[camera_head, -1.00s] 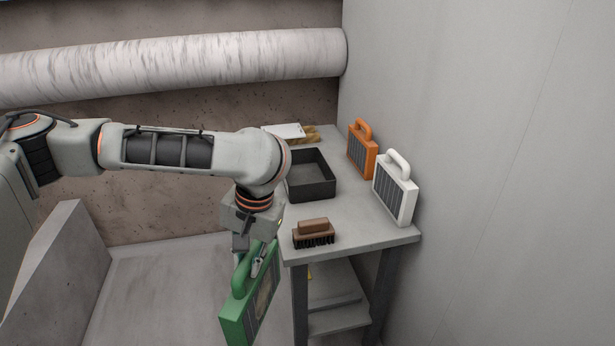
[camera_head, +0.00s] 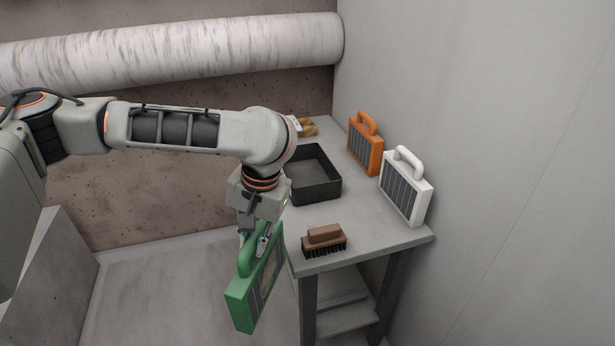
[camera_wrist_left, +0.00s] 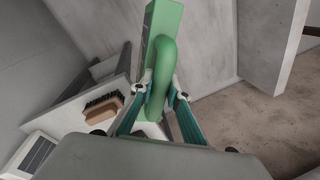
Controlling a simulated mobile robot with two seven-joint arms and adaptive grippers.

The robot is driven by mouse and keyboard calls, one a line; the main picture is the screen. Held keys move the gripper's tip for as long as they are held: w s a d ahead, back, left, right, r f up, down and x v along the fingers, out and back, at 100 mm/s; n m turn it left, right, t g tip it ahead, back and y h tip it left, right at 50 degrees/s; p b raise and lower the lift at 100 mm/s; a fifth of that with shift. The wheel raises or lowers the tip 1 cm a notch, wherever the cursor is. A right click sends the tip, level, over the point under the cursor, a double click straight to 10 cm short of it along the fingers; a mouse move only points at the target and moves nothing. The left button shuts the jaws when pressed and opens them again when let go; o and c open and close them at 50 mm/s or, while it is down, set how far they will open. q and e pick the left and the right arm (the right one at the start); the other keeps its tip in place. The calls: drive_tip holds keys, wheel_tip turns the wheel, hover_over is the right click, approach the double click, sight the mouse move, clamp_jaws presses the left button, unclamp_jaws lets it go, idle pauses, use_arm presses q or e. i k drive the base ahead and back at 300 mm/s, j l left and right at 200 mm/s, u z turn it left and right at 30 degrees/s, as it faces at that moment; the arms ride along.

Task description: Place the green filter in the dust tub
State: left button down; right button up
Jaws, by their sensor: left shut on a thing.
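The green filter (camera_head: 242,302) hangs tilted from my left gripper (camera_head: 262,238), which is shut on its handle. It is in the air to the left of the table's front edge. In the left wrist view the green filter (camera_wrist_left: 163,22) has its looped handle between the two fingers of my left gripper (camera_wrist_left: 160,92). The dust tub (camera_head: 318,187), a black open box, stands on the table behind and above the filter in the head view. The part of it I see inside is empty; my arm hides its left side. My right gripper is not in view.
The grey table (camera_head: 375,232) also holds a brown brush (camera_head: 324,240) near the front edge, an orange filter (camera_head: 364,146) and a white filter (camera_head: 404,187) along the wall. Gloves (camera_head: 307,127) lie at the back. A low slab (camera_head: 40,255) stands at left.

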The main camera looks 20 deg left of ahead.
sight(306, 179)
drive_tip(key=i+j+z, duration=0.15)
drive_tip(key=j, duration=0.2)
drive_tip(key=j+z, duration=0.1)
drive_tip(key=j, duration=0.2)
drive_tip(key=i+j+z, duration=0.15)
drive_tip(key=j, duration=0.25)
drive_tip(key=j+z, duration=0.5)
drive_tip(key=z, duration=0.15)
drive_tip(key=k+j+z, duration=0.1)
drive_tip(key=j+z, duration=0.3)
drive_tip(key=j, duration=0.2)
